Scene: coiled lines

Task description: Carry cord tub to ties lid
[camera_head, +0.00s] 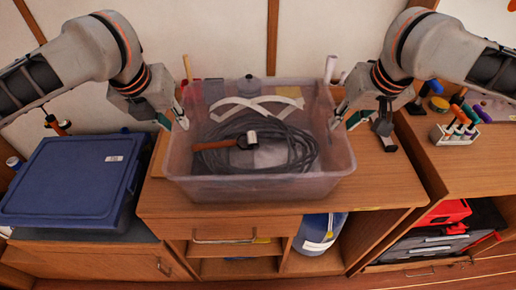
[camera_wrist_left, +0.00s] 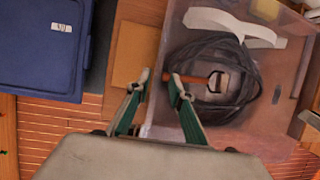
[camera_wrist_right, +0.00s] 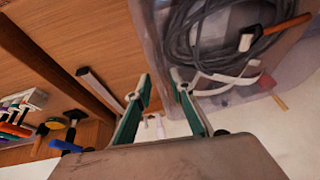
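The cord tub (camera_head: 260,187) is a translucent, pinkish plastic bin over the middle cabinet; I cannot tell whether its base touches the top. It holds a dark coiled cord (camera_head: 290,148), white strips (camera_head: 245,104) and a wooden-handled hammer (camera_head: 215,145). A closed blue box with a blue lid (camera_head: 70,168) and a small white label stands at the left; its label is unreadable. My left gripper (camera_wrist_left: 159,78) has its fingers apart astride the tub's left wall. My right gripper (camera_wrist_right: 160,88) has its fingers apart at the tub's right wall; contact is unclear.
Left of the tub the wooden cabinet top (camera_head: 170,195) is partly bare. At the right, a rack of coloured-handle tools (camera_head: 462,130) stands on another cabinet. A blue container (camera_head: 318,235) sits in the shelf below.

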